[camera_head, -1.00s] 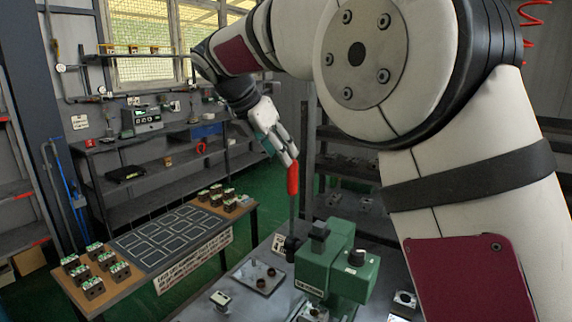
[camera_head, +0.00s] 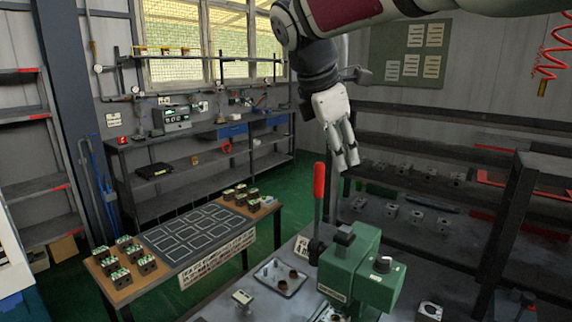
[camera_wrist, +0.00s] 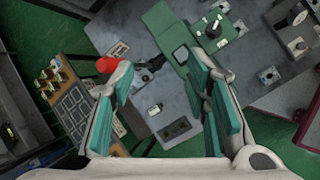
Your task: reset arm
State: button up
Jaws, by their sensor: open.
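My gripper (camera_head: 347,163) hangs from my arm above and a little to the right of the red lever handle in the head view. It points down, and nothing is held between its fingers. In the wrist view my gripper (camera_wrist: 165,95) has its two teal-padded fingers spread apart over the grey worktop. The red lever handle (camera_head: 319,180) stands nearly upright beside the green press (camera_head: 350,265) and is clear of the fingers. In the wrist view the red handle (camera_wrist: 107,65) appears by the left finger, with the green press (camera_wrist: 200,35) at the top.
A wooden table (camera_head: 122,293) at left carries a dark outlined board and several small valve blocks (camera_head: 127,247). A metal tray (camera_head: 268,272) lies left of the press. Dark shelving (camera_head: 440,180) with several blocks stands at right. Green floor shows between the tables.

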jog(key=s+d+f+m+y, duration=0.1)
jog(key=s+d+f+m, duration=0.2)
jog(key=s+m, duration=0.3)
jog(key=s+d+f+m+y, duration=0.1)
jog(key=s+d+f+m, duration=0.1)
jog(key=s+f+m, duration=0.2)
jog(key=s+d+f+m+t+y, duration=0.1)
jog(key=s+d+f+m+y, duration=0.1)
jog(key=s+m, duration=0.8)
jog(key=s+d+f, duration=0.1)
jog(key=s+f, duration=0.1)
jog(key=s, duration=0.6)
jog(key=shift+d+f, duration=0.35)
